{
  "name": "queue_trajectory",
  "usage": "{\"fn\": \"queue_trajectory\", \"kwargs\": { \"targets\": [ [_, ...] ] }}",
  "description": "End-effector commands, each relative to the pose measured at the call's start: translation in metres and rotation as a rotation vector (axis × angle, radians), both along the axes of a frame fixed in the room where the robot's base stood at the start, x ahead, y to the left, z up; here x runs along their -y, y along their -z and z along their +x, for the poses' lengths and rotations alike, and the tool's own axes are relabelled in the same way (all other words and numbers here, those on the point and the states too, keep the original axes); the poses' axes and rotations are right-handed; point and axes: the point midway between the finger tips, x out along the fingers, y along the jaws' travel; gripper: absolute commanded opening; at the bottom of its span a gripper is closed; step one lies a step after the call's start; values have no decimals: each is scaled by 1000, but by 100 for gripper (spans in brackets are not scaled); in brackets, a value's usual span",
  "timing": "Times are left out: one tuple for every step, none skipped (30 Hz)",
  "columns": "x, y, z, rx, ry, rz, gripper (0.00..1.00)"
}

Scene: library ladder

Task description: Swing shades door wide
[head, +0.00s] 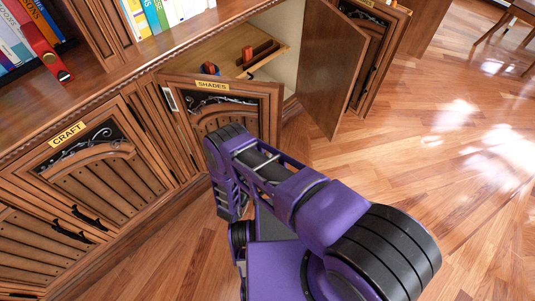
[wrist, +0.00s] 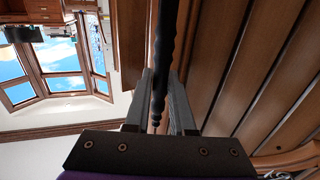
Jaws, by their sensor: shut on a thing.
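The shades door (head: 272,103), with its yellow SHADES label and dark scrollwork, stands partly open, swung out from the cabinet front. Its lower part is hidden behind my arm. In the wrist view its wooden planks (wrist: 250,65) fill the right side. My gripper (wrist: 159,100) is shut on the dark, ridged door handle (wrist: 166,35), which runs between the two fingers. In the head view the fingers and the handle are hidden by my arm.
A second door (head: 333,75) stands open to the right. Inside the cabinet a wooden drawer or tray (head: 228,66) holds small red and dark items. The closed CRAFT door (head: 95,180) is at left. Books (head: 155,15) stand above. The wooden floor (head: 440,150) at right is clear.

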Motion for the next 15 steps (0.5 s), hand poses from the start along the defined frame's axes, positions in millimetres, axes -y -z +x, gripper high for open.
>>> {"fn": "queue_trajectory", "kwargs": {
  "targets": [
    [-1,1,-2,-3,-2,-1,0],
    [-1,1,-2,-2,-2,0,0],
    [-2,1,-3,-2,-3,0,0],
    [-2,1,-3,-2,-3,0,0],
    [-2,1,-3,-2,-3,0,0],
    [-2,1,-3,-2,-3,0,0],
    [-2,1,-3,-2,-3,0,0],
    [-2,1,-3,-2,-3,0,0],
    [-2,1,-3,-2,-3,0,0],
    [-2,1,-3,-3,-3,1,0],
    [-2,1,-3,-3,-3,1,0],
    [-2,1,-3,-3,-3,1,0],
    [-2,1,-3,-3,-3,1,0],
    [-2,1,-3,-3,-3,1,0],
    [-2,1,-3,-3,-3,1,29]
  ]
}}
